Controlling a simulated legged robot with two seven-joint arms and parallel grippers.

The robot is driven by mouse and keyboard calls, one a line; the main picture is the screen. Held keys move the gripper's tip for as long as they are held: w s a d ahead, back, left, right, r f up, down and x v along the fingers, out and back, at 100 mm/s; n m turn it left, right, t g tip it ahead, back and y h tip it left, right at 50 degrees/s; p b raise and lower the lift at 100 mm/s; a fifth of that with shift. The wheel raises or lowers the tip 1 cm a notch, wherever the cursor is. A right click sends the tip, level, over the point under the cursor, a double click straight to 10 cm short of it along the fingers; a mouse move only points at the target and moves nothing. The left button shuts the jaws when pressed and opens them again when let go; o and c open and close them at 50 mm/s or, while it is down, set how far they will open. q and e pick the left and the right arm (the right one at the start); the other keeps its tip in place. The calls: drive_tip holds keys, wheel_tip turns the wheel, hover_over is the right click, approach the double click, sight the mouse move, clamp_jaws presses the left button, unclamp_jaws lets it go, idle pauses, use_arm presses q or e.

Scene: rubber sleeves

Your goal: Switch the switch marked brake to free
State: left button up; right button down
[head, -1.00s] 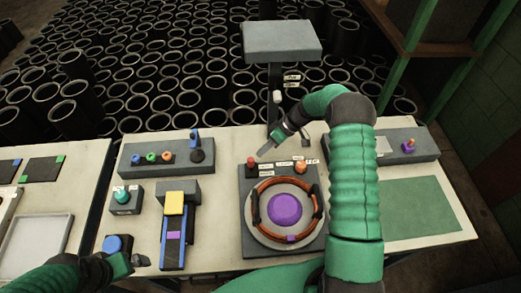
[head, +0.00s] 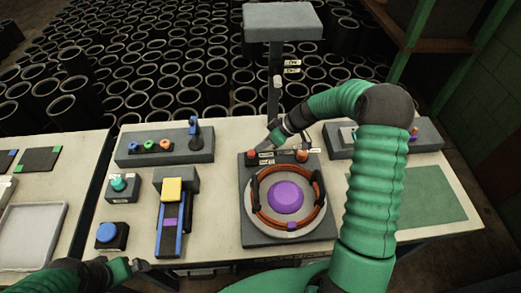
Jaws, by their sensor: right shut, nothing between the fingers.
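A dark grey panel (head: 250,237) carries a round wheel with an orange-brown ring (head: 284,228) and a purple centre (head: 286,197). Along its back edge are a red knob (head: 251,154) and an orange knob (head: 302,155) with small white labels (head: 291,151) between them, too small to read. My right gripper (head: 264,147) is shut and empty, its tip over the back edge beside the red knob. I cannot tell whether it touches anything. A post behind has a white knob (head: 278,82) and labels (head: 292,66), also unreadable. My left gripper (head: 135,266) is low at the table's front edge, away from the panel.
Left of the panel are a blue slider with a yellow block (head: 172,190), a blue button (head: 107,233), a teal knob (head: 119,184) and a rear box with coloured knobs (head: 165,146). A green mat (head: 440,192) lies right. Black sleeves fill the floor behind.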

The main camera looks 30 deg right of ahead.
drive_tip(key=shift+w+a, duration=0.15)
drive_tip(key=shift+a, duration=0.05)
drive_tip(key=shift+w+d+f, duration=0.25)
drive_tip(key=shift+w+f, duration=0.05)
drive_tip(key=shift+w, duration=0.15)
drive_tip(key=shift+w+d+f+b, duration=0.15)
drive_tip(key=shift+w+d+b, duration=0.2)
drive_tip(key=shift+d, duration=0.15)
drive_tip(key=shift+w+a, duration=0.2)
